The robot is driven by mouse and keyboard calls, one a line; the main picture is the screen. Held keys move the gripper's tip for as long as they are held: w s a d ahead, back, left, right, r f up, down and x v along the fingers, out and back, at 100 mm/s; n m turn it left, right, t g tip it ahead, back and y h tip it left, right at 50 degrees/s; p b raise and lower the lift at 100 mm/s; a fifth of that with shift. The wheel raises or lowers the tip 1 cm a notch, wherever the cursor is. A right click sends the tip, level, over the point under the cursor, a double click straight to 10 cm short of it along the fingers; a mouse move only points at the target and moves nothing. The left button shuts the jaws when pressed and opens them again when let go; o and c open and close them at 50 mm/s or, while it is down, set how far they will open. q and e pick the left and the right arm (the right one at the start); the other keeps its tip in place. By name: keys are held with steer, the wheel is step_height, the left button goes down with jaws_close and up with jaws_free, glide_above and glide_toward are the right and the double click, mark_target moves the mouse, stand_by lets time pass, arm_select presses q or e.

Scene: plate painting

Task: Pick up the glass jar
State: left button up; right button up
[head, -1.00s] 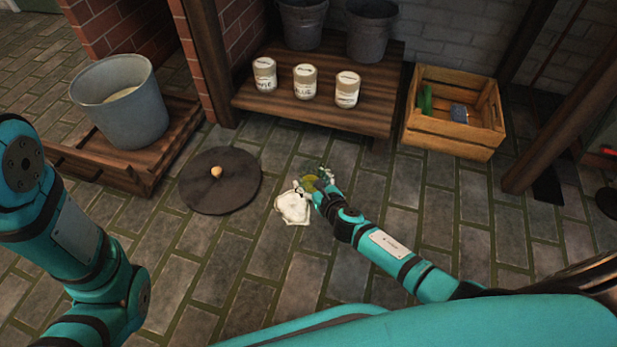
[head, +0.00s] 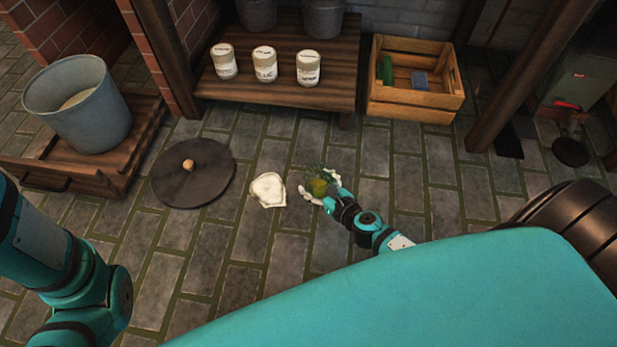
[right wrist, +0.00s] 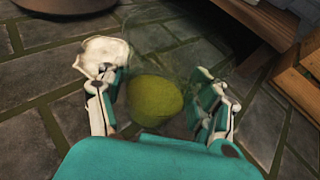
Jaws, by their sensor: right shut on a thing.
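The glass jar (head: 318,187) is see-through, with a yellow-green mass inside. It also shows in the right wrist view, where the yellow-green mass (right wrist: 156,101) sits between the fingers and the clear wall is only faintly visible. My right gripper (head: 321,190) is shut on the jar, with a finger on either side of it, as the right wrist view (right wrist: 160,105) shows. I cannot tell how far the jar is above the stone floor. My left arm is at the left edge of the head view, but its gripper is out of the picture.
A white cloth-like piece (head: 268,190) lies on the floor left of the jar. A dark round lid (head: 215,175) lies further left, near a grey bucket (head: 85,115). A wooden shelf (head: 285,95) with labelled jars and a wooden crate (head: 413,109) stand behind. Floor between is clear.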

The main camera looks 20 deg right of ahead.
steer(key=shift+s+d+r, duration=0.1)
steer(key=shift+s+d, duration=0.15)
steer(key=shift+s, duration=0.25)
steer(key=shift+s+d+r, duration=0.1)
steer(key=shift+s+d, duration=0.15)
steer(key=shift+s, duration=0.25)
stand_by(1.7)
